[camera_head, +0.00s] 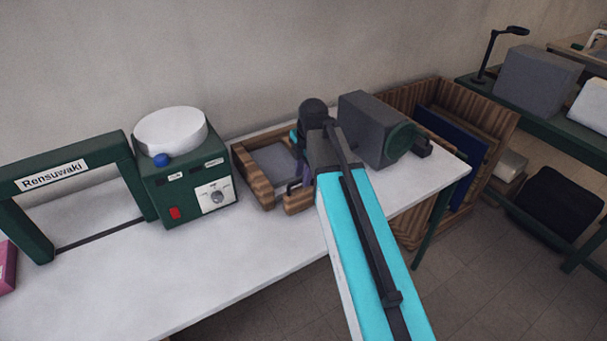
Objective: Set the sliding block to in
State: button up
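A wooden frame (252,176) with a grey inner surface lies on the white table, left of my arm. A small wooden block (297,203) with a dark handle-like piece sits at its front right corner; it looks like the sliding block, but I cannot tell for sure. A gap shows between it and the frame's left part. My turquoise arm reaches over the table from the lower right, and its dark wrist end is beside the frame. My gripper's fingers are hidden behind the arm or too small to make out, so contact with the block cannot be told.
A green machine (187,185) with a white bowl (170,131) stands left of the frame. A green "Rensuwaki" arch (68,175) is further left. A grey cylinder-fronted device (375,128) stands close right of my arm. The front table (190,275) is clear.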

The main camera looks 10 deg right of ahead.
grip_shut()
jog(key=w+a, duration=0.2)
jog(key=w, duration=0.5)
dwell(0.3)
jog(key=shift+o, duration=0.8)
grip_release()
jog(key=shift+s, duration=0.1)
jog(key=shift+r, duration=0.1)
notch_tip(320, 180, up, 13)
jog(key=s+b, duration=0.2)
jog(key=b, duration=0.1)
jog(key=shift+s+d+r, duration=0.2)
jog(key=shift+s+d, duration=0.1)
jog(key=shift+d, duration=0.05)
jog(key=shift+r, duration=0.1)
